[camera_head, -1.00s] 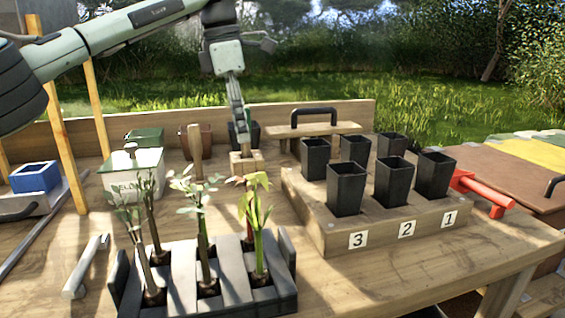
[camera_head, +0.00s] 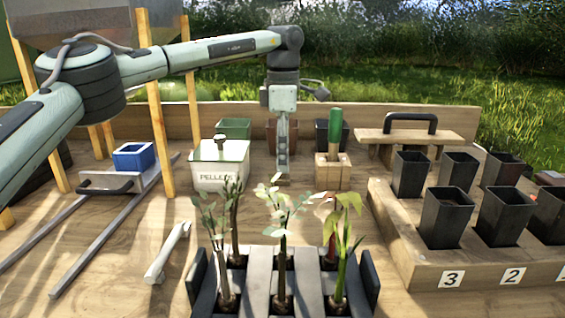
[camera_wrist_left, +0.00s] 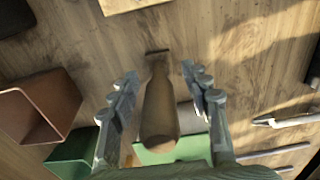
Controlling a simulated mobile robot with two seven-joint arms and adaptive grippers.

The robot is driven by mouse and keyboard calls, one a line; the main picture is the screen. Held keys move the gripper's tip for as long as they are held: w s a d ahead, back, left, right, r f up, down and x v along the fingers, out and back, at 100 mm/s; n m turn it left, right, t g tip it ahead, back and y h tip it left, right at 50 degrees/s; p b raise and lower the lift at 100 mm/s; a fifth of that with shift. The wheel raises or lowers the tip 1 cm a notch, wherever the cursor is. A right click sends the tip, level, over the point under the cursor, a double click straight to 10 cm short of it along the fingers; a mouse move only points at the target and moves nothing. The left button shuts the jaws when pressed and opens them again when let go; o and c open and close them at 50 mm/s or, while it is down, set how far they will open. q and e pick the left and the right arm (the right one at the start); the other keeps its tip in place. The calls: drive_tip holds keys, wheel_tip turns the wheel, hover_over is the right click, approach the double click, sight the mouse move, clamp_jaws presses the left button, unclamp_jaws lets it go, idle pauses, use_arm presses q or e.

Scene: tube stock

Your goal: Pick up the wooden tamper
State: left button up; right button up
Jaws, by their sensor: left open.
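The wooden tamper (camera_wrist_left: 160,108) is a brown, club-shaped piece. In the left wrist view it lies between the two fingers of my left gripper (camera_wrist_left: 162,95), with a gap on each side. The gripper is open and does not hold it. In the head view my left gripper (camera_head: 282,165) points down at the table between the pellet tin and the wooden block, and it largely hides the tamper there. My right gripper is in neither view.
The white pellet tin (camera_head: 220,168) stands just left of my gripper, and a wooden block (camera_head: 333,175) with a green-handled tool (camera_head: 335,128) just right. A seedling tray (camera_head: 367,282) is in front. Black pots stand in a numbered wooden rack (camera_head: 410,262) at right.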

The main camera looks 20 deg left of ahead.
use_arm(q)
clamp_jaws()
idle(0.3)
drive_tip(key=shift+r, duration=0.1)
